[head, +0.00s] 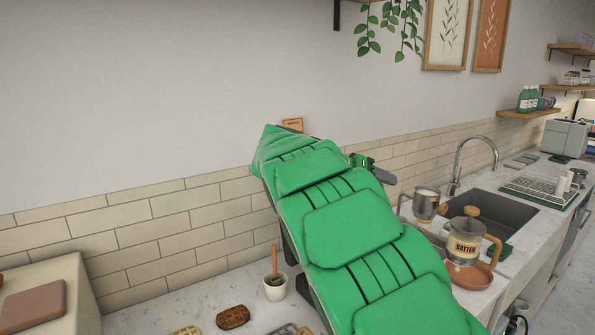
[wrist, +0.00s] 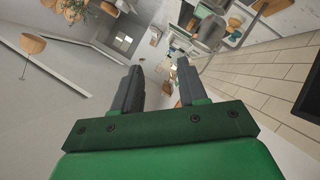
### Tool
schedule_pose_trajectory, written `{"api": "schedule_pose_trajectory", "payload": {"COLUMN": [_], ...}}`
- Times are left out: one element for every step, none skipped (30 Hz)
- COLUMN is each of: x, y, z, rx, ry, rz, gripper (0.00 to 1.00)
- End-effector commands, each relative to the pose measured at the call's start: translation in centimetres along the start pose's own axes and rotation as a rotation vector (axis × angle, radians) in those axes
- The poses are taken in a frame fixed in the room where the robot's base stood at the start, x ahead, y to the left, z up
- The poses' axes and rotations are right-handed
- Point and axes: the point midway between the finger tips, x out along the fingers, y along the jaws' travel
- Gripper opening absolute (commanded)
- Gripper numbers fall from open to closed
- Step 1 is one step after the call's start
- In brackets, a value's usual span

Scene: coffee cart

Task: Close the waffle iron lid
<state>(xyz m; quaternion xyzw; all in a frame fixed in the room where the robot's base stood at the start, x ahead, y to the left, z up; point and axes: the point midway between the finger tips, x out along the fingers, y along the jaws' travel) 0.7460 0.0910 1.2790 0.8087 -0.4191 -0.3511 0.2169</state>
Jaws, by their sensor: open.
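My gripper (wrist: 158,80) is open in the wrist view, with two dark fingers apart and nothing between them. In the head view my gripper (head: 376,171) shows only in part, past my large green padded arm, high in front of the tiled wall. I cannot make out the waffle iron or its lid for sure. My arm covers the middle of the counter in the head view. A grey edge (head: 284,330) shows low beside the arm; I cannot tell what it belongs to. A dark panel (wrist: 309,92) at the right of the wrist view is also unclear.
A sink (head: 490,214) with a tap (head: 470,163) lies behind. The tiled wall (head: 150,235) runs along the back.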

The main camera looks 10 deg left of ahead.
Motion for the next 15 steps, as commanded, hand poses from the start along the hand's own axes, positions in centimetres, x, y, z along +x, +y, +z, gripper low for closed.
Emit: {"api": "schedule_pose_trajectory", "payload": {"x": [-1.0,-1.5,-2.2,-2.9,-3.5,-4.3,-5.0,-5.7,-6.6,-7.2,-7.9,-8.8,-9.5,-10.2,-11.2], "y": [-1.4,-2.0,-2.9,-3.5,-4.1,-5.0,-5.6,-6.3,-7.2,-7.8,-8.4,-9.2,-9.9,-10.6,-11.3], "z": [-0.8,-1.3,-2.0,-2.5,-2.9,-3.4,-3.8,-4.1,-4.6,-4.8,-5.1,-5.5,-5.7,-5.9,-6.1], "rx": [0.016,0.029,0.047,0.062,0.076,0.094,0.108,0.122,0.142,0.156,0.172,0.193,0.208,0.224,0.243], "ry": [0.031,0.049,0.071,0.089,0.106,0.129,0.146,0.163,0.185,0.201,0.217,0.237,0.252,0.267,0.286], "rz": [0.000,0.001,0.000,0.000,-0.001,-0.003,-0.005,-0.009,-0.012,-0.016,-0.020,-0.027,-0.033,-0.039,-0.048], "gripper": [0.42,0.42,0.42,0.42,0.42,0.42,0.42,0.42,0.42,0.42,0.42,0.42,0.42,0.42,0.42]}}
